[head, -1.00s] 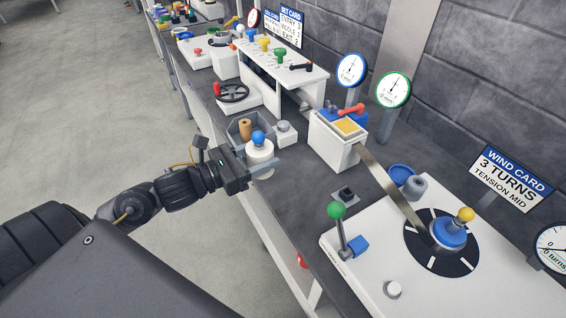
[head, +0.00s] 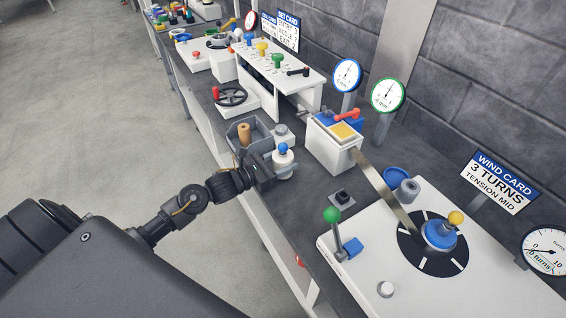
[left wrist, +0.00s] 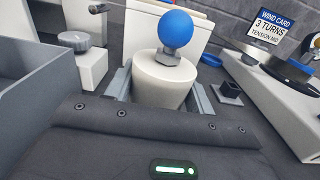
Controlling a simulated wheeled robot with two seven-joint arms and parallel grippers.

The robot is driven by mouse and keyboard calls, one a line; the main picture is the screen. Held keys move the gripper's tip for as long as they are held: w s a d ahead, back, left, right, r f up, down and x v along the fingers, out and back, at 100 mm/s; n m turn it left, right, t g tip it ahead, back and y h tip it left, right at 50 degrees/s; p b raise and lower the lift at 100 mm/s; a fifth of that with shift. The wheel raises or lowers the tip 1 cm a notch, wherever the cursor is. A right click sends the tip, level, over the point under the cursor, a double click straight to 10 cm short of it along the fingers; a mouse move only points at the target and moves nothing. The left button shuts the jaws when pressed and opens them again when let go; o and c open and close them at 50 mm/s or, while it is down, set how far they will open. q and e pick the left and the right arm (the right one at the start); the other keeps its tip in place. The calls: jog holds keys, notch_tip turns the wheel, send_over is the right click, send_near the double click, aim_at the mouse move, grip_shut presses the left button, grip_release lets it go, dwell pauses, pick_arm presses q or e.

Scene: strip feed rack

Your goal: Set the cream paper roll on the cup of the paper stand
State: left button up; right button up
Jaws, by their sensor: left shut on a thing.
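The cream paper roll (head: 284,161) is a short pale cylinder topped with a grey nut and a blue ball. My left gripper (head: 277,170) is shut on it and holds it upright over the bench's near side. In the left wrist view the roll (left wrist: 162,82) sits between the two grey fingers. My right gripper is not in view.
A grey tray (head: 231,140) with a brown roll stands behind-left of my gripper. A grey-knobbed white block (head: 283,139) and a white box (head: 333,152) stand close by. A metal strip (head: 384,188) runs to the blue-hubbed winder.

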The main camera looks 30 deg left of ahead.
pick_arm(q)
jog(key=shift+f, duration=0.6)
jog(key=shift+f, duration=0.25)
jog(key=o, duration=1)
jog(key=shift+r, duration=0.1)
jog(key=shift+a+r, duration=0.1)
jog(key=shift+r, duration=0.05)
